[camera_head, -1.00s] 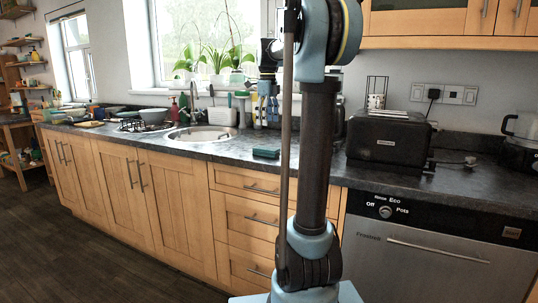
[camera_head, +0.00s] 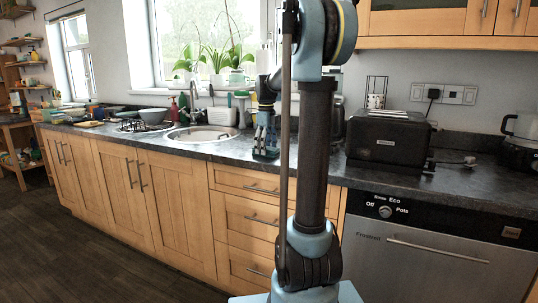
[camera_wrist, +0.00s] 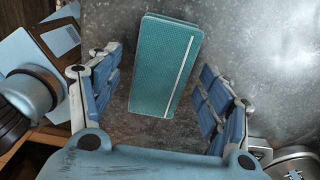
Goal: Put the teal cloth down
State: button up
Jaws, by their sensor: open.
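The teal cloth (camera_wrist: 160,70) is a folded block with a pale stripe, lying on the dark worktop. In the wrist view it sits between the two blue fingers of my gripper (camera_wrist: 163,95), with a gap on each side, so they do not appear to touch it. My gripper is open. In the head view my gripper (camera_head: 265,140) points down just above the worktop, right of the sink. There the cloth (camera_head: 264,154) is largely hidden behind the fingers.
The round sink (camera_head: 203,134) is left of my gripper. A black toaster (camera_head: 388,140) stands to the right on the worktop (camera_head: 225,152). Potted plants (camera_head: 215,65) line the window sill behind. A bottle and a dish brush stand around the sink.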

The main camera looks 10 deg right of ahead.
jog(key=shift+f, duration=0.35)
jog(key=shift+c, duration=0.3)
jog(key=c, duration=1.1)
jog(key=shift+c, duration=0.2)
jog(key=shift+r, duration=0.15)
notch_tip(320, 180, up, 9)
jog(key=shift+r, duration=0.2)
jog(key=shift+f, duration=4.75)
